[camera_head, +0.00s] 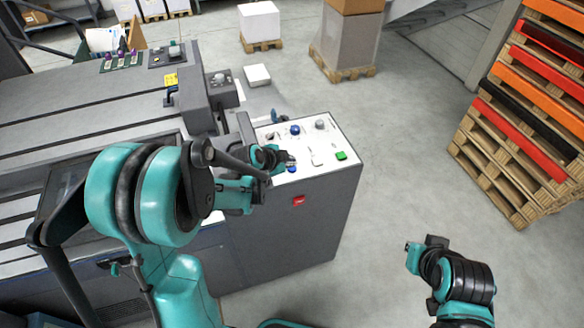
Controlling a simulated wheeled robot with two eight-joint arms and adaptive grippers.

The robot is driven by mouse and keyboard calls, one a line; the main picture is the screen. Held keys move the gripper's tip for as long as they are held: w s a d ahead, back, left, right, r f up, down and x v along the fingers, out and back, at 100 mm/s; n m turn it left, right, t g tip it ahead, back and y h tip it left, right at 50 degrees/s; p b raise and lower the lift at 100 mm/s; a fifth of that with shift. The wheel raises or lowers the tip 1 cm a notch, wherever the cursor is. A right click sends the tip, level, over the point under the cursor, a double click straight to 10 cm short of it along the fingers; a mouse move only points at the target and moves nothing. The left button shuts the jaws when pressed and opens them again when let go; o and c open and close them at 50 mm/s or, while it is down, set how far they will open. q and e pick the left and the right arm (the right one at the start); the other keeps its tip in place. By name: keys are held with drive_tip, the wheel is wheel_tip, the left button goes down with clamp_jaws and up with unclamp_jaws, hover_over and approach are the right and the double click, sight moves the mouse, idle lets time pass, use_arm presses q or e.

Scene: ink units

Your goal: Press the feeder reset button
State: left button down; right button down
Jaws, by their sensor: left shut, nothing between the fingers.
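A white control panel (327,143) tops the grey cabinet at the end of the machine. It carries a blue button (291,168) at its near edge, a second blue button or knob (295,130) further back, a grey knob (320,124), a white button (317,160) and a green button (341,155). No label is readable, so I cannot tell which is the feeder reset. My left gripper (284,160) is shut and empty, with its tip right at the near blue button; contact cannot be told. My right gripper (412,250) is at lower right, away from the panel.
A red switch (299,201) is on the cabinet's front. The long grey machine bed (80,110) extends left, under my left arm. Stacked pallets with orange, red and black loads (530,100) stand at right. Boxes on pallets stand behind. The floor right of the cabinet is clear.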

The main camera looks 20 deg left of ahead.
sight(290, 169)
use_arm(q)
drive_tip(key=shift+f, duration=0.15)
idle(0.6)
drive_tip(key=shift+f+b, duration=0.3)
drive_tip(key=shift+b, duration=0.15)
drive_tip(key=shift+f+b, duration=0.45)
idle(0.4)
drive_tip(key=shift+r, duration=0.1)
drive_tip(key=shift+r+p, duration=0.65)
drive_tip(key=shift+r, duration=0.15)
wheel_tip(290, 169, up, 5)
drive_tip(key=p, duration=0.4)
idle(0.4)
